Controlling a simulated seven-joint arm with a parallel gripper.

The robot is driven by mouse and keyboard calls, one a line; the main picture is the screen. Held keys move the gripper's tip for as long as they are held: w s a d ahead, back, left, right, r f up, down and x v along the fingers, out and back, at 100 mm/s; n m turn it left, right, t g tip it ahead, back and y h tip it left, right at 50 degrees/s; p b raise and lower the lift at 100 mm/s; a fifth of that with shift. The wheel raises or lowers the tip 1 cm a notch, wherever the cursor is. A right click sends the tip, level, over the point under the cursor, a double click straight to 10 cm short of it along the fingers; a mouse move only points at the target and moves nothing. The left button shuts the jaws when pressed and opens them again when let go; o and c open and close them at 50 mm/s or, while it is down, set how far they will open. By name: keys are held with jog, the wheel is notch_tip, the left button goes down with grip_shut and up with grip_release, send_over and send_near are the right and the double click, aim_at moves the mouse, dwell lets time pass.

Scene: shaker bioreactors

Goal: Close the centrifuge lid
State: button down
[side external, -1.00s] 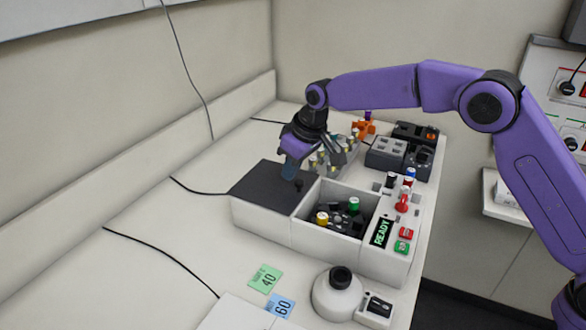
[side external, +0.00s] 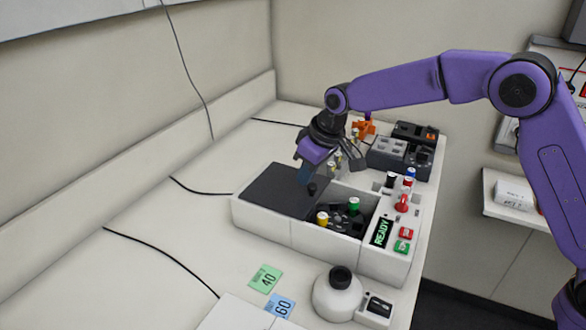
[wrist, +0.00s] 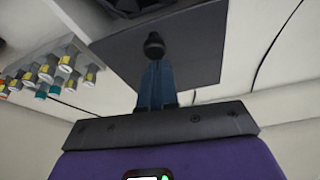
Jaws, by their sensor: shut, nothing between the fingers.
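The centrifuge (side external: 262,228) is a white box with a READY display. Its lid (side external: 275,190) is a flat dark panel over the left part of the box, with a small black knob (side external: 312,188) near its right edge. The lid also shows in the wrist view (wrist: 195,50), with its knob (wrist: 154,45) just beyond the fingertips. My gripper (side external: 304,178) is shut and empty, its blue fingers low over the lid at the knob's left side. In the wrist view the fingertips (wrist: 154,66) meet or nearly meet the knob; contact is hard to tell. Right of the lid, the chamber (side external: 369,222) is partly uncovered.
In the chamber are a yellow-capped tube (side external: 322,219) and a green-capped tube (side external: 354,204). A rack of vials (wrist: 50,70) stands behind my gripper. Red and green buttons (side external: 404,240) are at right. A white round vessel (side external: 338,296) stands in front.

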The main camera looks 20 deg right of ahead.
jog(key=s+d, duration=0.9)
jog(key=shift+s+d, duration=0.4)
jog(key=shift+f, duration=0.15)
jog(key=w+a+r, duration=0.1)
jog(key=w+a, duration=0.2)
jog(key=w, duration=0.1)
jog(key=v, duration=1)
jog(key=shift+s+r, duration=0.15)
jog(key=shift+s, duration=0.05)
